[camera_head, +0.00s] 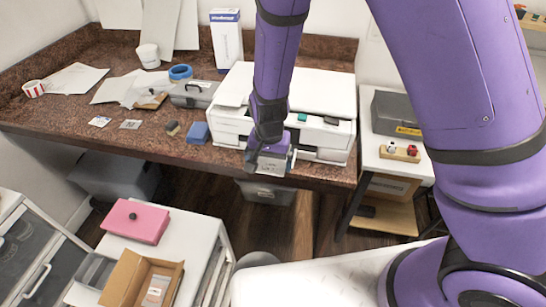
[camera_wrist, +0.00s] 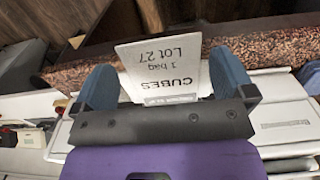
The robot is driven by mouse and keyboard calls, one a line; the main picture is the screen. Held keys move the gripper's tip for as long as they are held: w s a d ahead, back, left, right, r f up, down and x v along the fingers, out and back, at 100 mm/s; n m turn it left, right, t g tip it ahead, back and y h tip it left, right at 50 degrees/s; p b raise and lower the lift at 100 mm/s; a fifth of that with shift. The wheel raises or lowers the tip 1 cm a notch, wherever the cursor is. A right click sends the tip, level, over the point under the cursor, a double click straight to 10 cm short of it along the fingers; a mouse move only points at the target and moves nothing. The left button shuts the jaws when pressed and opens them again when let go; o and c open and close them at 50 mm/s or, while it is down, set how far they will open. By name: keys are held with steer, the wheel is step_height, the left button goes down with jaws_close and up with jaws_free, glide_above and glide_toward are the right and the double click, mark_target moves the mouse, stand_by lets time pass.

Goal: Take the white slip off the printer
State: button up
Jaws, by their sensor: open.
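The white slip (camera_wrist: 165,65) carries printed text reading "CUBES 1 bag Lot 27", upside down in the wrist view. It lies between the two blue fingers of my gripper (camera_wrist: 162,72), which are apart on either side of it. In the head view my gripper (camera_head: 270,163) is at the front of the white printer (camera_head: 320,88), pointing down near the counter edge. The printer also shows in the wrist view (camera_wrist: 285,112), around the gripper. The slip's lower edge is hidden behind the gripper's dark bar, so I cannot tell whether the fingers touch it.
The speckled brown counter (camera_head: 62,120) holds a grey toolbox (camera_head: 193,94), blue tape (camera_head: 180,72) and papers left of the printer. A side table with a grey case (camera_head: 397,114) stands right. A white cabinet with a pink box (camera_head: 135,221) and open carton (camera_head: 140,280) stands in front.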

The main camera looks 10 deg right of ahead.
steer(key=shift+f, duration=0.6)
steer(key=c, duration=0.6)
